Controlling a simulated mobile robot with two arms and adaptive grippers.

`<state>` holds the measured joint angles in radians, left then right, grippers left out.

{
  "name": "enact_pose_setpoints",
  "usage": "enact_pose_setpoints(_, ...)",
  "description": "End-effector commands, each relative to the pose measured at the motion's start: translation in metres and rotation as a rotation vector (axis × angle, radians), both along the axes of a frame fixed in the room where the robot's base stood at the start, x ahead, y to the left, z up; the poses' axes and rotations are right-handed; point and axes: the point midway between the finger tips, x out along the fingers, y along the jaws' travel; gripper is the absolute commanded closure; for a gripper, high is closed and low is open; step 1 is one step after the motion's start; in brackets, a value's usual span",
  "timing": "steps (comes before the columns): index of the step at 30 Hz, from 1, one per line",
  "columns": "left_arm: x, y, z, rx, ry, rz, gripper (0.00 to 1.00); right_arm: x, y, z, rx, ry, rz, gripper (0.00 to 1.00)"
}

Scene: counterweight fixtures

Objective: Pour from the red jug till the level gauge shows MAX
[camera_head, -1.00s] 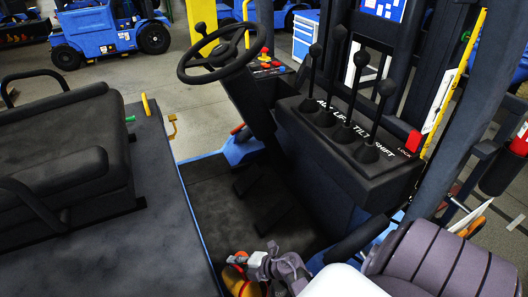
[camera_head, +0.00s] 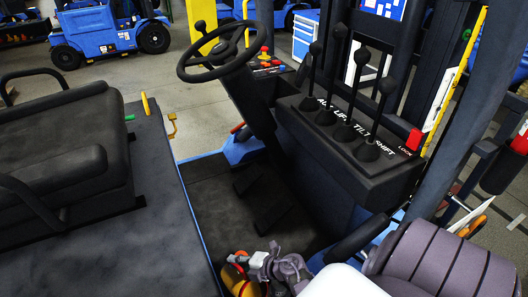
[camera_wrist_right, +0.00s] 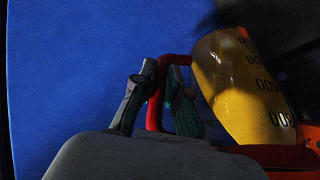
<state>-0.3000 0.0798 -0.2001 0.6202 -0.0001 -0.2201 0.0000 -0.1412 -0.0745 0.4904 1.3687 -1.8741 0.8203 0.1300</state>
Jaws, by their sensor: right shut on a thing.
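The red jug shows in the right wrist view as a red handle (camera_wrist_right: 155,118) joined to a tilted yellow body (camera_wrist_right: 240,88) with black graduation marks. My right gripper (camera_wrist_right: 162,98) has its two fingers closed around the handle. In the head view my right gripper (camera_head: 262,262) is low, at the bottom edge over the footwell, with the yellow and orange part of the jug (camera_head: 235,277) at its left. I cannot make out a level gauge or a MAX mark, nor any liquid flowing. My left gripper is out of view.
A steering wheel (camera_head: 213,52), a console with several levers (camera_head: 345,140) and a seat (camera_head: 60,145) surround the footwell (camera_head: 205,215). A blue surface (camera_wrist_right: 75,75) fills the left of the wrist view. A blue vehicle (camera_head: 95,32) stands behind on the left.

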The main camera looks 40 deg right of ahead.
Motion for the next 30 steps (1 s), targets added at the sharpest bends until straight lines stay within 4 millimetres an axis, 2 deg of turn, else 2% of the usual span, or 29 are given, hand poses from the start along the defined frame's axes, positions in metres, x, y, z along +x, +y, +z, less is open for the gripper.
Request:
enact_pose_setpoints(13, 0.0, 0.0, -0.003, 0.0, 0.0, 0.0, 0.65, -0.001, 0.0, 0.003, -0.001, -0.024, 0.0, 1.0)
enact_pose_setpoints(15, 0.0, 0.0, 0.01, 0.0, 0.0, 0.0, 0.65, -0.001, 0.0, 0.016, -0.001, -0.028, 0.0, 1.0)
enact_pose_setpoints(30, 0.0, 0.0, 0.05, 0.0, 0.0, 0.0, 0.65, -0.003, 0.0, 0.06, -0.003, -0.051, 0.0, 1.0)
